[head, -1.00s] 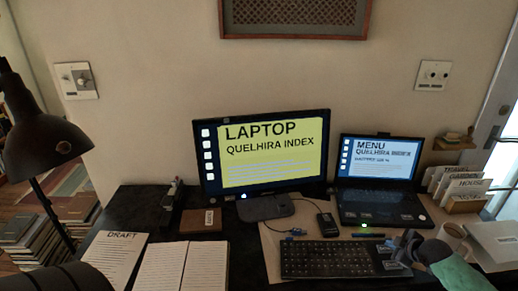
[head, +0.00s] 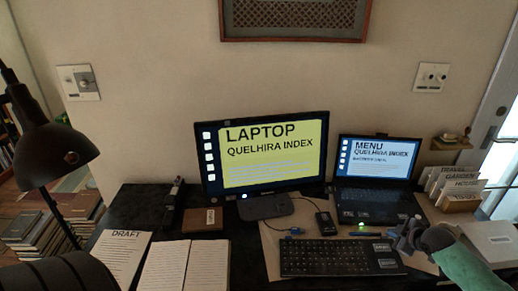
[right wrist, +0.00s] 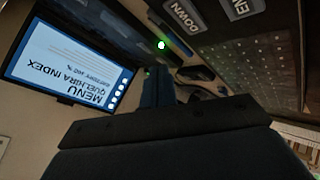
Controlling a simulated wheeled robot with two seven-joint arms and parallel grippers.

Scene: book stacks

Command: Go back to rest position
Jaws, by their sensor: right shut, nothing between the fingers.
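My right gripper (head: 405,238) is at the right end of the black keyboard (head: 330,258), in front of the laptop (head: 374,180). Its dark fingers are shut and empty. My left gripper is not in view.
A monitor (head: 265,155) reading "LAPTOP QUELHIRA INDEX" stands left of the laptop. A card holder (head: 455,202) and a pale box (head: 490,240) are at the right. A black lamp (head: 50,150), a draft sheet (head: 120,255) and an open book (head: 188,268) are at the left.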

